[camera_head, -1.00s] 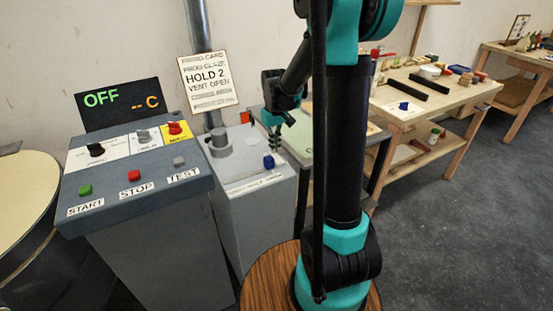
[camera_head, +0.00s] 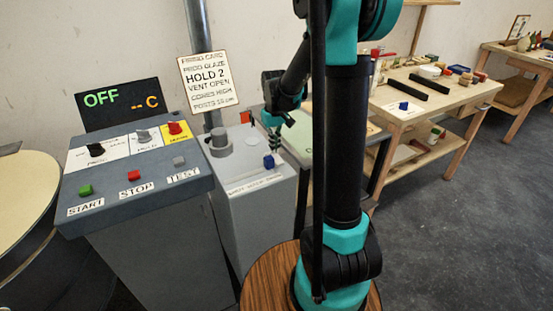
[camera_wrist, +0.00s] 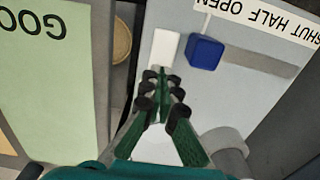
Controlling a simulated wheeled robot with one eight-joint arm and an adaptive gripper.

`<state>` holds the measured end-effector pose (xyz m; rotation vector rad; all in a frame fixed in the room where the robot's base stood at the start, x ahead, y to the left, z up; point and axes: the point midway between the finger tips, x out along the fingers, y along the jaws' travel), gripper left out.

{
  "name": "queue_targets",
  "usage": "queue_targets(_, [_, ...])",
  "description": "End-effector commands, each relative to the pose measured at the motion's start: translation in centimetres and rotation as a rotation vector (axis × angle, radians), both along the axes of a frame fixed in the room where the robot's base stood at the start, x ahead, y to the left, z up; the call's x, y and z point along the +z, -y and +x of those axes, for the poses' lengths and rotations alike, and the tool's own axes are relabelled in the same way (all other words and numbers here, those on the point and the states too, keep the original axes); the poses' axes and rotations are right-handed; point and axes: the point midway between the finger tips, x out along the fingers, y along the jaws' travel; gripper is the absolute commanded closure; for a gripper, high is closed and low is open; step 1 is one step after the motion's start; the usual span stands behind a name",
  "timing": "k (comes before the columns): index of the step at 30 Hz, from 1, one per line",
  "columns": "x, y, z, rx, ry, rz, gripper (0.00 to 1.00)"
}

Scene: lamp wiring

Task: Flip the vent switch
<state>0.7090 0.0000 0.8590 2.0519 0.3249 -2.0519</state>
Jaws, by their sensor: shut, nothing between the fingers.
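The grey vent box (camera_head: 228,168) stands beside the console, and a card above it reads "VENT OPEN". A blue knob (camera_head: 268,161) sits on its top; in the wrist view the blue knob (camera_wrist: 205,52) is at one end of a grey track (camera_wrist: 262,65), near the words "SHUT HALF OPEN". A white block (camera_wrist: 166,48) lies beside the knob. My gripper (camera_wrist: 162,82) is shut and empty, its green fingers over the box top just short of the white block, apart from the blue knob. In the head view my gripper (camera_head: 273,138) is small and partly hidden.
The console (camera_head: 140,170) has a black, a grey and a red (camera_head: 175,128) switch, plus START, STOP and TEST buttons. Its display (camera_head: 120,104) reads OFF. A grey cylinder (camera_head: 218,143) stands on the vent box. A green board (camera_wrist: 45,80) is beside it.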

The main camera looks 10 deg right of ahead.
Motion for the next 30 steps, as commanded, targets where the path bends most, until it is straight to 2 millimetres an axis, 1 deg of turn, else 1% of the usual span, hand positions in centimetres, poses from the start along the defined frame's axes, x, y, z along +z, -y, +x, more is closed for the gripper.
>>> queue_targets(30, [-1.4, 0.0, 0.0, 0.0, 0.0, 0.0, 1.0])
